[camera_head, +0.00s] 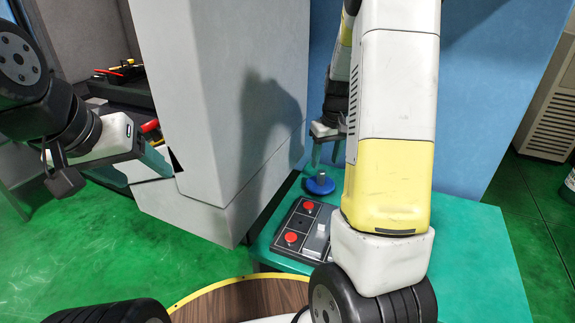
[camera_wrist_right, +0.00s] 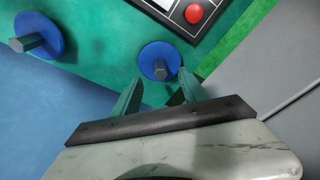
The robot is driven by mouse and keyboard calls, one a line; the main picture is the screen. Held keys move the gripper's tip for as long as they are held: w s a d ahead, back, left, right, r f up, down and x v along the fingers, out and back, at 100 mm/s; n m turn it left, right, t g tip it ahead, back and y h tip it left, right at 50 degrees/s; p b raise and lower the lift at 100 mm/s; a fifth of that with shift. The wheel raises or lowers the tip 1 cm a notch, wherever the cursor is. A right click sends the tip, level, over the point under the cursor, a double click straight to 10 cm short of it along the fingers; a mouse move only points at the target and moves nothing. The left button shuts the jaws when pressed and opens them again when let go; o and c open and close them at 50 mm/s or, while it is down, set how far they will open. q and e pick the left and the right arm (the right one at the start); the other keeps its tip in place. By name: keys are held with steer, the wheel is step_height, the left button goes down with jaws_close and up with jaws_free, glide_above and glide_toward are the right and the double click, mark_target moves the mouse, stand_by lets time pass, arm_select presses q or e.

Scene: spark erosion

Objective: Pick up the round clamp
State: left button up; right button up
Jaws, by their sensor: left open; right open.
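A round clamp, a blue disc with a grey post, stands on the green table just below my right gripper (camera_head: 326,160) in the head view; its blue disc (camera_head: 318,187) is partly in view. In the right wrist view two such clamps show: one round clamp (camera_wrist_right: 152,66) lies just ahead of the fingers of the right gripper (camera_wrist_right: 160,90), and another (camera_wrist_right: 50,28) is at the upper left. The right gripper is open and empty, pointing down. My left gripper (camera_head: 152,172) is open and empty at the left, beside a grey cabinet.
A control panel (camera_head: 291,250) with red buttons lies on the green table (camera_head: 470,270), close to the clamp. The tall grey cabinet (camera_head: 215,90) stands left of the table. My right forearm hides part of the table. The table's right side is clear.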

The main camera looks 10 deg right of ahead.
mark_target(322, 171)
steer(key=f, duration=0.2)
steer(key=w+f, duration=0.1)
steer(key=f, duration=0.2)
steer(key=w+f, duration=0.1)
steer(key=f, duration=0.1)
steer(key=shift+a+f, duration=0.1)
steer(key=shift+f, duration=0.1)
jaws_close()
stand_by(1.2)
